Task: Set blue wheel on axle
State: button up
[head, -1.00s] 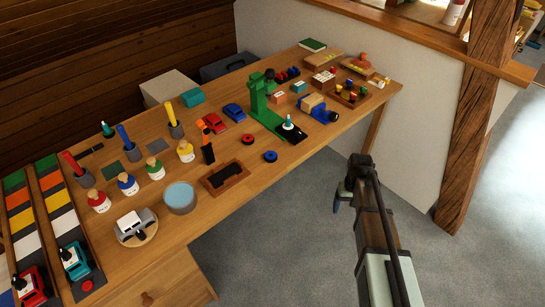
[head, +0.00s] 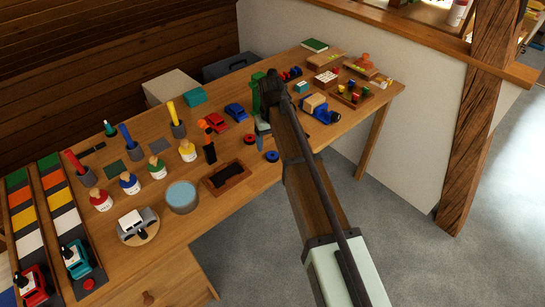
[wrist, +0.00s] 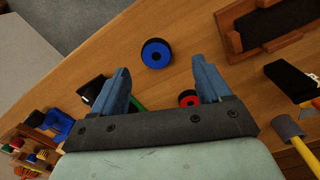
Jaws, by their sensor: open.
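The blue wheel (wrist: 157,53), a blue disc with a black rim and dark centre hole, lies flat on the table in the wrist view. It also shows in the head view (head: 272,156), beside my arm. My gripper (wrist: 162,68) is open and empty above the table, its blue fingers on either side of the wheel's near edge and apart from it. A blue toy vehicle (head: 320,110) stands farther right; it shows partly at the left of the wrist view (wrist: 58,126). I cannot make out an axle.
A red wheel (wrist: 189,98) lies close to the right finger. A brown tray (head: 227,178) with a dark inside lies left of the blue wheel. A green stand (head: 256,94) is mostly hidden behind my arm. The table's front edge is close to the wheel.

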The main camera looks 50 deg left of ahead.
aim_at(272, 152)
jog(key=shift+w+a+f, duration=0.1)
jog(key=shift+w+f, duration=0.05)
jog(key=shift+f, duration=0.95)
jog(key=shift+w+a+f, duration=0.1)
jog(key=shift+w+f, duration=0.1)
jog(key=shift+f, duration=0.9)
jog(key=shift+w+a+f, duration=0.1)
jog(key=shift+w+f, duration=0.05)
jog(key=shift+f, duration=0.95)
jog(key=c, duration=1.1)
notch_tip(272, 152, up, 10)
jog(key=w+a+r, duration=0.1)
jog(key=w, duration=0.3)
jog(key=w+a+r, duration=0.2)
jog(key=w, duration=0.3)
jog(key=w+a+r, duration=0.2)
jog(key=w, duration=0.2)
jog(key=shift+w+a+r, duration=0.2)
jog(key=shift+w, duration=0.15)
jog(key=shift+f, duration=0.1)
